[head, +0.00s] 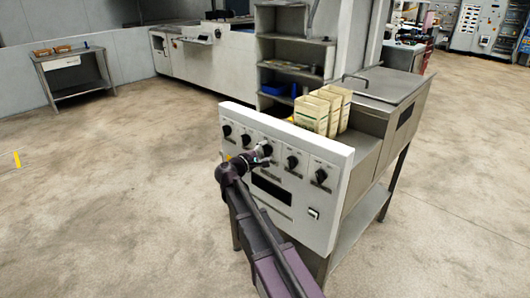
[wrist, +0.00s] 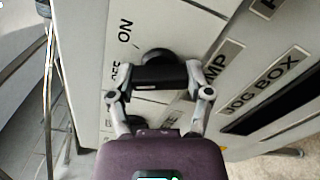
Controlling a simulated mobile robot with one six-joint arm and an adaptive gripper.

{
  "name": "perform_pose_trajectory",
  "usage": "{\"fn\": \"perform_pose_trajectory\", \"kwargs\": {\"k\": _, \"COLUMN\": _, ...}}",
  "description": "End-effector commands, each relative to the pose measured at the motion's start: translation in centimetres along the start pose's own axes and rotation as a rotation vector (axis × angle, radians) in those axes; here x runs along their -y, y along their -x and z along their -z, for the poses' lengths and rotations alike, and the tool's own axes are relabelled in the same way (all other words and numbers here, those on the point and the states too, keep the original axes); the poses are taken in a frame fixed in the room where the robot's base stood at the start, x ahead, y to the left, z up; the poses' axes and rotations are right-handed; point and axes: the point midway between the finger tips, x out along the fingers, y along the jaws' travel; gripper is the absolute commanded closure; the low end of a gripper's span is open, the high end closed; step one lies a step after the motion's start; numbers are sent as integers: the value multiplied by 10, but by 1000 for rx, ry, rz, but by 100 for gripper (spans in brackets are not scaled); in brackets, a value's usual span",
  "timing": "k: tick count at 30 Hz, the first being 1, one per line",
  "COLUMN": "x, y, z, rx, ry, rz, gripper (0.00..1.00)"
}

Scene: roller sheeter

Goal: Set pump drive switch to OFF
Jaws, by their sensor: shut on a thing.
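The pump drive switch (head: 267,147) is a black rotary knob in the middle of the row on the white control panel (head: 330,212). In the wrist view the knob (wrist: 157,55) sits beside printed ON and partly covered OFF marks, and a label ending in "MP" (wrist: 214,66) is partly hidden by a finger. My gripper (head: 260,154) is at the panel face, and in the wrist view its fingers (wrist: 160,88) are shut on the knob's dark grip. The fingers partly cover the knob, so I cannot tell which mark it points to.
Other black knobs (head: 292,162) stand close on both sides. Below are a dark panel window (head: 272,190) and a small switch (head: 313,213). Cream cartons (head: 318,112) stand behind the panel. The floor to the left (head: 110,190) is clear.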

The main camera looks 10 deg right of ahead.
Motion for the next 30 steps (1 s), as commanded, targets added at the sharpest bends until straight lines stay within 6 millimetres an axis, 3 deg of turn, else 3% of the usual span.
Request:
{"fn": "perform_pose_trajectory", "kwargs": {"k": 2, "x": 0, "y": -1, "z": 0, "rx": 1, "ry": 2, "rz": -1, "gripper": 82}}
{"fn": "perform_pose_trajectory", "kwargs": {"k": 3, "x": 0, "y": -1, "z": 0, "rx": 1, "ry": 2, "rz": -1, "gripper": 29}}
{"fn": "perform_pose_trajectory", "kwargs": {"k": 6, "x": 0, "y": -1, "z": 0, "rx": 1, "ry": 1, "rz": 0, "gripper": 0}}
{"fn": "perform_pose_trajectory", "kwargs": {"k": 22, "x": 0, "y": 2, "z": 0, "rx": 0, "ry": -1, "rz": 0, "gripper": 0}}
{"fn": "perform_pose_trajectory", "kwargs": {"k": 30, "x": 0, "y": 22, "z": -1, "rx": -2, "ry": -1, "rz": -1, "gripper": 0}}
